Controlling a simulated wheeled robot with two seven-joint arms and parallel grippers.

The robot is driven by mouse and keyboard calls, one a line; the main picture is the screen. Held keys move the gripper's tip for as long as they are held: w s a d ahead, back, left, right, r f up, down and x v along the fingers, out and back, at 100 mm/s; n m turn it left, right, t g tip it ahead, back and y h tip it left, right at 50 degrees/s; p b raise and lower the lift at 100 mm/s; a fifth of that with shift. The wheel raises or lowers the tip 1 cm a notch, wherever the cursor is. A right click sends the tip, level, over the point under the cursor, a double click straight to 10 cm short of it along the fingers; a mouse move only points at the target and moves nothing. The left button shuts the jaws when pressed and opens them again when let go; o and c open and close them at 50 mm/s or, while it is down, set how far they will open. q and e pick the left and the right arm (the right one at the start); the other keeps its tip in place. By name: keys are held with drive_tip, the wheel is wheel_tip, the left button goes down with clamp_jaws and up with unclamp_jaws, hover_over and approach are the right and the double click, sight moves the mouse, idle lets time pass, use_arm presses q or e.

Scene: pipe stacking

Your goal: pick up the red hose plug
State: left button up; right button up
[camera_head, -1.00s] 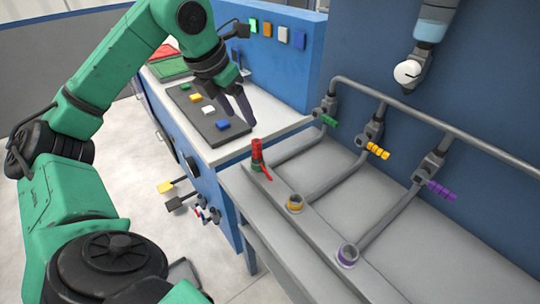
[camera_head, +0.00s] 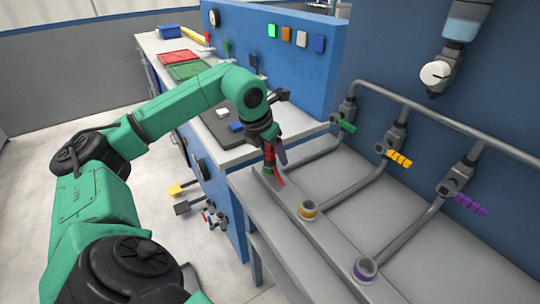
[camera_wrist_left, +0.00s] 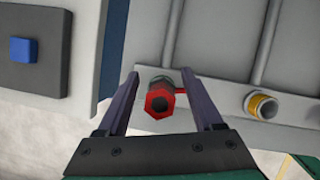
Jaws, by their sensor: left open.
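The red hose plug (camera_head: 270,158) stands upright on a pipe end at the left end of the grey bench rail, with its red lever sticking out to the right. In the left wrist view the plug (camera_wrist_left: 159,101) shows end-on as a red hexagon with a dark hole. My left gripper (camera_head: 272,154) is over the plug and partly hides it. Its jaws (camera_wrist_left: 160,82) are open, one finger on each side of the plug, with gaps visible on both sides. My right gripper is not in view.
A yellow-ringed pipe end (camera_head: 309,209) and a purple-ringed one (camera_head: 365,268) stand along the rail. Green (camera_head: 348,126), yellow (camera_head: 399,159) and purple (camera_head: 471,204) valve handles line the back pipe. A dark board with blocks (camera_head: 216,126) lies on the counter.

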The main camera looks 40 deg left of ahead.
use_arm(q)
clamp_jaws()
idle(1.4)
